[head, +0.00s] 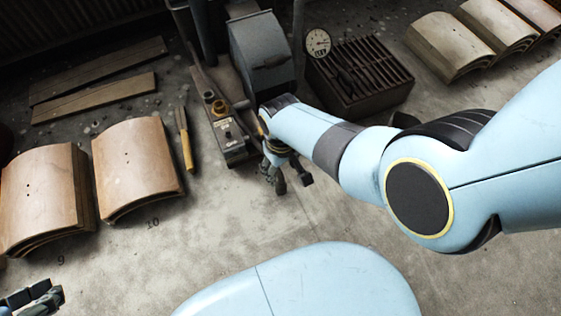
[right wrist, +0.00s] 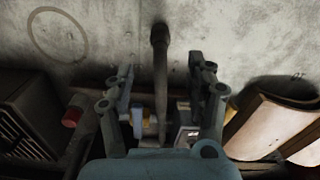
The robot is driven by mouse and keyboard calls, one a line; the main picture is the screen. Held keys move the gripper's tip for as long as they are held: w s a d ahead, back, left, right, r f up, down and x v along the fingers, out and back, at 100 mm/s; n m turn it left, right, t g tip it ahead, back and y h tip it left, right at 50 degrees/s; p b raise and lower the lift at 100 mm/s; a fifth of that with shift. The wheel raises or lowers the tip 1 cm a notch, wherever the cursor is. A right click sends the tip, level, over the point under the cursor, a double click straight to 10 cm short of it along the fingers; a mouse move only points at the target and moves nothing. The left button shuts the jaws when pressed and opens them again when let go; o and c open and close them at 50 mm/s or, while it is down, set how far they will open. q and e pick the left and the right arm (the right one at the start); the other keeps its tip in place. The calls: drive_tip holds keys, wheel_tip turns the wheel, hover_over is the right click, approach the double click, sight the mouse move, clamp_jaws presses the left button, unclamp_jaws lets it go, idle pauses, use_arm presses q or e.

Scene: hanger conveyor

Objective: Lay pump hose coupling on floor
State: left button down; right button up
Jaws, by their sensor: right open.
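A dark pump unit (head: 236,145) with brass-coloured fittings (head: 219,107) stands on the floor, left of my right gripper (head: 287,180). In the right wrist view my right gripper (right wrist: 160,70) is open, its fingers apart. A dark, hose-like length (right wrist: 160,85) with a thicker end (right wrist: 159,36) shows between them, apart from both fingers. I cannot tell for sure if that end is the coupling. Brass-coloured and pale parts show low between the fingers. The concrete floor (head: 240,220) lies below. My left gripper (head: 35,298) is partly in view at the bottom left; its jaw state is unclear.
A grey box-like housing (head: 262,55) and a slatted dark crate (head: 362,80) with a gauge (head: 318,42) stand behind my right arm. Curved panel stacks (head: 137,165) lie left, a yellow-handled tool (head: 185,140) beside them. Floor in front of the pump is clear.

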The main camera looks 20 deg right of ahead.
drive_tip(key=shift+r, duration=0.25)
drive_tip(key=s+d+r+m+t, duration=0.2)
drive_tip(key=s+d+r, duration=0.6)
drive_tip(key=s+d, duration=0.2)
drive_tip(key=s+r+t, duration=0.1)
drive_tip(key=s+r, duration=0.2)
drive_tip(key=r, duration=0.6)
drive_tip(key=s+d+r+t, duration=0.1)
drive_tip(key=s+r, duration=0.3)
drive_tip(key=r, duration=0.5)
drive_tip(key=shift+d+r+n, duration=0.15)
drive_tip(key=shift+d+n, duration=0.1)
drive_tip(key=shift+n, duration=0.15)
